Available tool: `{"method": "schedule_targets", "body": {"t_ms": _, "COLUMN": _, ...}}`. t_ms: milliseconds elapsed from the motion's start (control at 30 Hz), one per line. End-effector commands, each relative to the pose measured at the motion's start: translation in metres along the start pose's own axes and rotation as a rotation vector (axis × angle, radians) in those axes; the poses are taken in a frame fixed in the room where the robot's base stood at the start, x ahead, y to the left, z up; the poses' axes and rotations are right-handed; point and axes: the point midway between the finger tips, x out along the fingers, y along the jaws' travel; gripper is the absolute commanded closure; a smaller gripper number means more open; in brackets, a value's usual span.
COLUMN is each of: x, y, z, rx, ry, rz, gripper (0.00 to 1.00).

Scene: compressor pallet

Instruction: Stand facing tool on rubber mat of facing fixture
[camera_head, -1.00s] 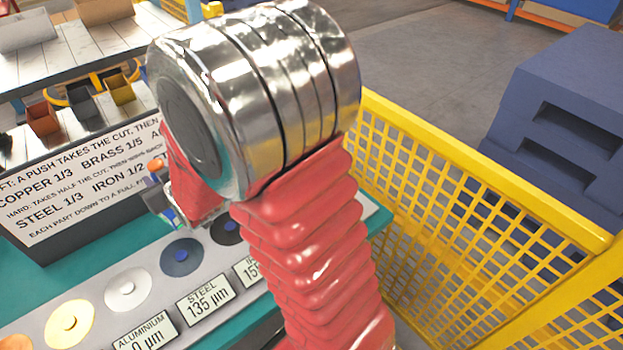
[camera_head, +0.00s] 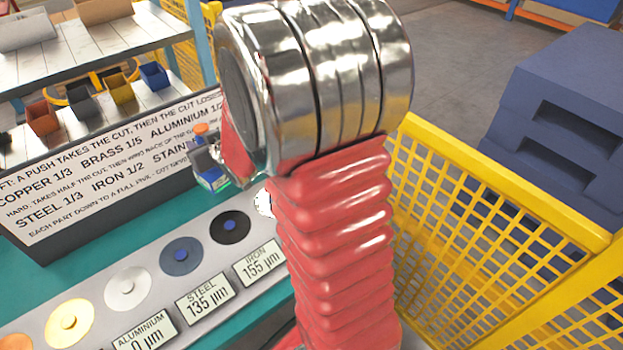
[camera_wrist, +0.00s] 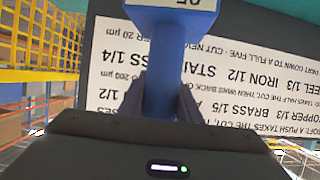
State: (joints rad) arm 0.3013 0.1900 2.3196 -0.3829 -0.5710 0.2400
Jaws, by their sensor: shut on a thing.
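My gripper (camera_wrist: 160,105) is shut on the blue facing tool (camera_wrist: 166,65), whose shaft stands between the dark fingers in the wrist view. A wider blue block with a white label is at the tool's far end, cut by the frame's top edge. In the head view the tool (camera_head: 212,179) shows small beside my red-sleeved arm, in front of the sign and above the bench. The facing fixture (camera_head: 100,339) is a grey strip with a row of coloured discs and small readouts. Its aluminium readout shows 0, steel 135, iron 155. I cannot make out the rubber mat.
A white sign (camera_head: 100,170) with cutting rules stands behind the fixture. Small coloured bins (camera_head: 118,88) sit on a shelf behind it. A yellow mesh guard (camera_head: 480,220) and dark blue pallets (camera_head: 570,120) are at right. My arm hides the fixture's right end.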

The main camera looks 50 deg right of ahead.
Motion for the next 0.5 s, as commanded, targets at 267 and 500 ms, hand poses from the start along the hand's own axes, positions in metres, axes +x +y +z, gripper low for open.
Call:
{"method": "schedule_targets", "body": {"t_ms": 267, "x": -0.012, "y": 0.062, "z": -0.009, "rx": 0.014, "ry": 0.008, "rz": 0.038, "gripper": 1.00}}
{"method": "schedule_targets", "body": {"t_ms": 500, "x": -0.028, "y": 0.111, "z": -0.008, "rx": 0.026, "ry": 0.006, "rz": 0.068, "gripper": 1.00}}
